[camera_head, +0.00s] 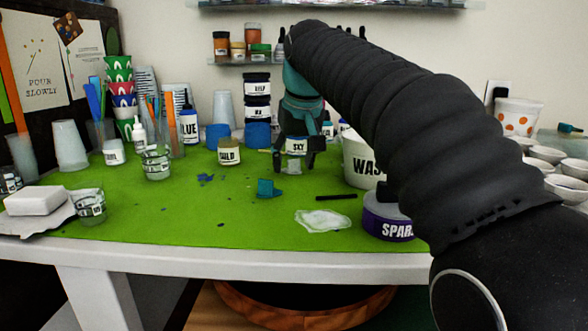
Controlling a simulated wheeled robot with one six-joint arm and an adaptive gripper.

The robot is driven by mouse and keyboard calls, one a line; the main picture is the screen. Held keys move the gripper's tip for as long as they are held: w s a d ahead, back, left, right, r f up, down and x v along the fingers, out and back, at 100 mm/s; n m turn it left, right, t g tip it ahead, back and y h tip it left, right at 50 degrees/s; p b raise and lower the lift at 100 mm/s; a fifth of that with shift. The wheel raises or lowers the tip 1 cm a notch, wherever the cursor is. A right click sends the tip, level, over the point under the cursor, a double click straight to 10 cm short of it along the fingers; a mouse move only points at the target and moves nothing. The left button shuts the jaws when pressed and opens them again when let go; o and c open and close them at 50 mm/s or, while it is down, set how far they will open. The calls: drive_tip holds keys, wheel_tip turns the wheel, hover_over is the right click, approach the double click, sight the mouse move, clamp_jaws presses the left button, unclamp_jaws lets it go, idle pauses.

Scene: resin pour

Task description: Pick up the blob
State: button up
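My gripper (294,164) hangs pointing down over the green mat (130,215), near the middle of the table. Its two dark fingers are spread apart. A small jar labelled SKY (296,146) shows between them; I cannot tell whether they touch it. A pale, flat, translucent blob (323,220) with an irregular outline lies on the mat, nearer the front edge than the gripper and slightly right. A small teal-blue piece (267,188) lies on the mat in front and left of the gripper. Either could be called a blob.
A dark stick (336,197) lies just behind the pale blob. A purple SPAR jar (388,217) and a white WAS tub (362,158) stand to the right. A jar labelled ILD (229,152) and clear cups (156,162) stand to the left. The front-left mat is mostly free.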

drive_tip(key=c, duration=0.6)
drive_tip(key=shift+c, duration=0.2)
wheel_tip(320, 180, up, 10)
drive_tip(key=p, duration=0.2)
drive_tip(key=shift+p, duration=0.4)
